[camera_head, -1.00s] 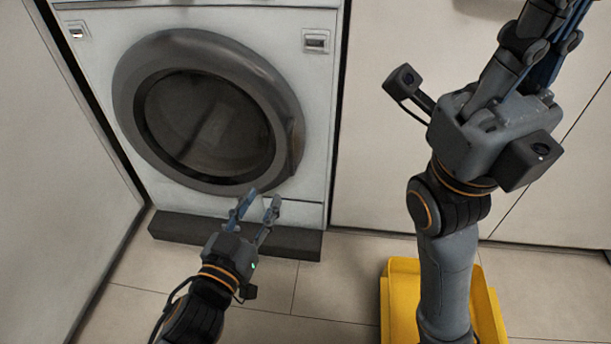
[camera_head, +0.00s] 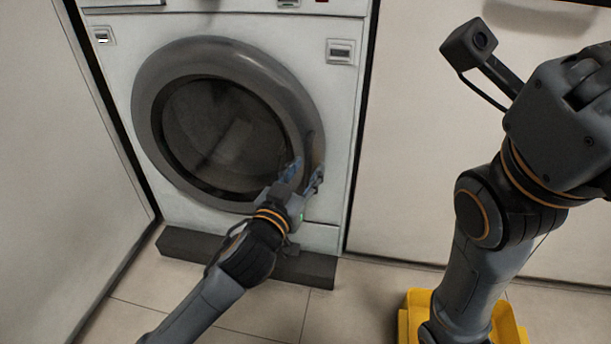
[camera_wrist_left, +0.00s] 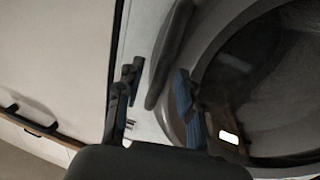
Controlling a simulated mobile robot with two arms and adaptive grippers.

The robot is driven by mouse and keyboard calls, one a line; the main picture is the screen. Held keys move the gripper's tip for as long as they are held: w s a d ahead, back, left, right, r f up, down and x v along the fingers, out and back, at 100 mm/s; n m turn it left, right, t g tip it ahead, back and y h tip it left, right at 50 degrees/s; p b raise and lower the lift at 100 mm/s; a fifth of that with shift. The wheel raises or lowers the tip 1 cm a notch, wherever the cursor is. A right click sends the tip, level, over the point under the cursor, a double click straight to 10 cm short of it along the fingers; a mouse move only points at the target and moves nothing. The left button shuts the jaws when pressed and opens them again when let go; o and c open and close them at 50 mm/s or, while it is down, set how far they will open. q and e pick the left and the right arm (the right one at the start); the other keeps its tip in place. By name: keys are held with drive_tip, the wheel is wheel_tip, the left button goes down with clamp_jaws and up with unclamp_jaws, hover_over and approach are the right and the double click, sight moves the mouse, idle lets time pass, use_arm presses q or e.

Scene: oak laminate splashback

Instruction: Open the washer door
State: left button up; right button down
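The washer (camera_head: 345,110) is white, with a round door (camera_head: 165,75) that has a thick grey rim and dark glass; the door looks closed. My left gripper (camera_head: 306,174) is at the lower right of the rim, with its fingers apart. In the left wrist view the open left gripper (camera_wrist_left: 157,100) has one finger on each side of a dark, elongated grip piece (camera_wrist_left: 168,60) at the rim's edge. I cannot tell whether either finger touches it. My right arm stands at the right of the head view; its fingers are out of frame.
A dark plinth (camera_head: 195,247) runs along the washer's foot. Pale panels stand left and right of the washer. A yellow object (camera_head: 415,300), partly hidden by my right arm, is low at the right. The tiled floor (camera_head: 150,300) in front is otherwise clear.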

use_arm(q)
drive_tip(key=shift+w, duration=0.15)
drive_tip(key=shift+c, duration=0.2)
clamp_jaws()
